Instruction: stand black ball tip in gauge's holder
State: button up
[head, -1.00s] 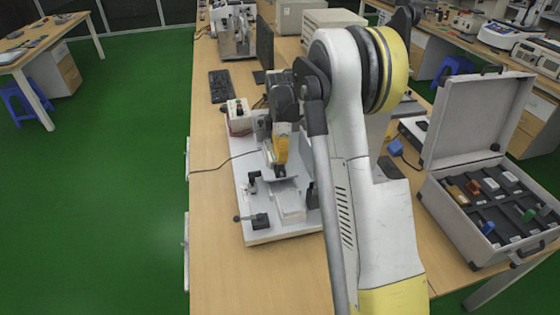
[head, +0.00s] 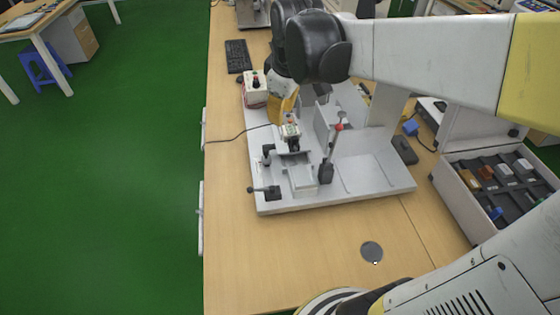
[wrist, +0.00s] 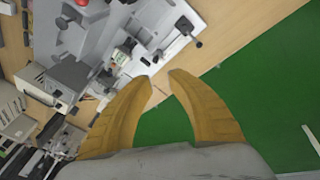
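The gauge (head: 289,128) is a small upright device with a pale face on a white base plate (head: 375,180). It also shows in the wrist view (wrist: 122,54), beyond my fingertips. I cannot make out its holder clearly. No black ball tip can be told apart with certainty; the open case (head: 465,180) at the right holds several small coloured pieces. My gripper's yellow fingers (wrist: 161,78) are apart with nothing between them in the wrist view. In the head view, my gripper (head: 284,108) is partly hidden by my arm and appears behind or above the gauge.
A lever with a red knob (head: 338,127) stands right of the gauge. A black clamp (head: 271,192) sits at the plate's front left. The table's front (head: 270,255) is mostly clear, with a round grommet (head: 372,251).

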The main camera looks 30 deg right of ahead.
jog(key=s+a+f+m+t, duration=0.1)
jog(key=s+a+m, duration=0.2)
jog(key=s, duration=0.4)
jog(key=s+a+f+m+t, duration=0.1)
jog(key=s+a+m+t, duration=0.1)
jog(key=s, duration=0.5)
jog(key=shift+a+f+m+t+y, duration=0.3)
jog(key=shift+a+m, duration=0.55)
jog(key=shift+m, duration=0.25)
jog(key=shift+s, duration=0.1)
